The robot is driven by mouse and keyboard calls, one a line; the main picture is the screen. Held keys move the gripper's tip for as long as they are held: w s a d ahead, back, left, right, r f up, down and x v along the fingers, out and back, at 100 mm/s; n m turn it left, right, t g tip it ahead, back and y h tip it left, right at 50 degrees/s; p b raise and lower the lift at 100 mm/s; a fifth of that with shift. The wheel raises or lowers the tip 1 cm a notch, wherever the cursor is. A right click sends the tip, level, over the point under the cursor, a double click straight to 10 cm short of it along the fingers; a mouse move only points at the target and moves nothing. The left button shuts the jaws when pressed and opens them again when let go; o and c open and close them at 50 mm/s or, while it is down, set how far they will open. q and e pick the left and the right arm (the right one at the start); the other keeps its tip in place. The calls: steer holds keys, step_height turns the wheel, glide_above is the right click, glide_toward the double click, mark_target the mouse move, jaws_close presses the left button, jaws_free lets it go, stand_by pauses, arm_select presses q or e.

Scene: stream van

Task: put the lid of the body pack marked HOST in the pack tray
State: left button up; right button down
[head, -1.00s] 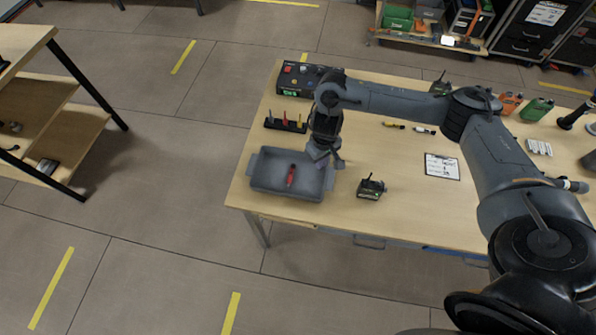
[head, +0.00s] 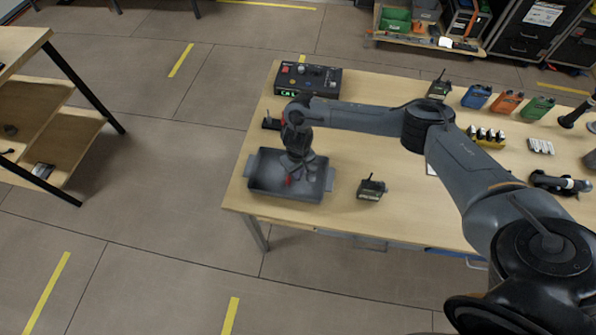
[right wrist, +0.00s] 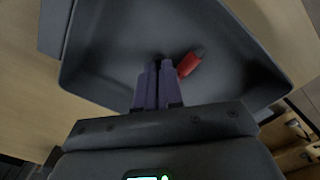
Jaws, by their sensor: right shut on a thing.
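The grey pack tray (head: 262,184) sits at the left front of the table, and its inside (right wrist: 112,50) fills the right wrist view. My right gripper (head: 297,171) is low over the tray. In the right wrist view its fingers (right wrist: 158,66) are shut on a small dark thing at their tips, which looks like the lid but is mostly hidden. A dark body pack (head: 371,188) with a short antenna is on the table right of the tray; its marking is too small to read. My left gripper is out of view.
A red piece (right wrist: 190,63) with a dark end lies in the tray beside the fingertips. A control box (head: 306,80) stands behind the tray. Blue (head: 477,97), orange (head: 506,102) and green (head: 538,107) packs stand at the back right. The table's front middle is fairly clear.

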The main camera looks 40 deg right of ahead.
steer(key=shift+f, duration=0.1)
steer(key=c, duration=1.3)
jaws_free()
